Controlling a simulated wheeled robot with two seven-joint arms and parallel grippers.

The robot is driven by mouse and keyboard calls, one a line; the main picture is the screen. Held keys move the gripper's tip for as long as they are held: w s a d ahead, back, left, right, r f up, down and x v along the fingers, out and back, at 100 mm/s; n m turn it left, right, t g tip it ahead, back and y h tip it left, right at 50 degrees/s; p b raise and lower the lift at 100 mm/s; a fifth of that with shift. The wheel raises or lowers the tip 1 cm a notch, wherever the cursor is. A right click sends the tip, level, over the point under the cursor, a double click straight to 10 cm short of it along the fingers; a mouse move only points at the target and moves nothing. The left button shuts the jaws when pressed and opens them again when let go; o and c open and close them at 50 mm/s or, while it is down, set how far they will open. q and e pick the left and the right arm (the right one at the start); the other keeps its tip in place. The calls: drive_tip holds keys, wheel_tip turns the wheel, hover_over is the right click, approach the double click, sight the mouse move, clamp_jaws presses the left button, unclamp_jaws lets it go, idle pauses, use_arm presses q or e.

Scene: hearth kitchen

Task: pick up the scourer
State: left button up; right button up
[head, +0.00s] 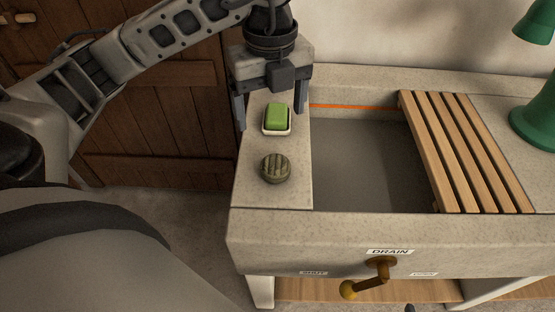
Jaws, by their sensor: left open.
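A round, grey-green, dark-striped pad (275,168), which looks like the scourer, lies on the stone ledge at the left of the sink. My left gripper (271,108) points down over the back of this ledge, beyond the round pad. Its two fingers are spread wide with nothing held between them. In the picture, the fingers stand on either side of a green block (278,116) in a small white dish. The gripper's exact height above the ledge is hard to tell. My right gripper is not in view.
The grey sink basin (360,160) lies right of the ledge, with a wooden slatted rack (470,150) across its right part. A green lamp-like object (537,115) stands at far right. A brass lever (378,270) sticks out under the DRAIN label. The ledge's front is bare.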

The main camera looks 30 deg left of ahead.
use_arm(q)
hover_over(276, 162)
drive_tip(key=f, duration=0.8)
drive_tip(key=shift+s+a+b, duration=0.1)
drive_tip(key=shift+a+b, duration=0.25)
drive_tip(key=shift+a, duration=0.05)
drive_tip(key=shift+d+f, duration=0.15)
drive_tip(key=shift+f, duration=1.25)
drive_tip(key=shift+d+f, duration=0.15)
drive_tip(key=shift+f, duration=1.2)
drive_tip(key=c, duration=1.1)
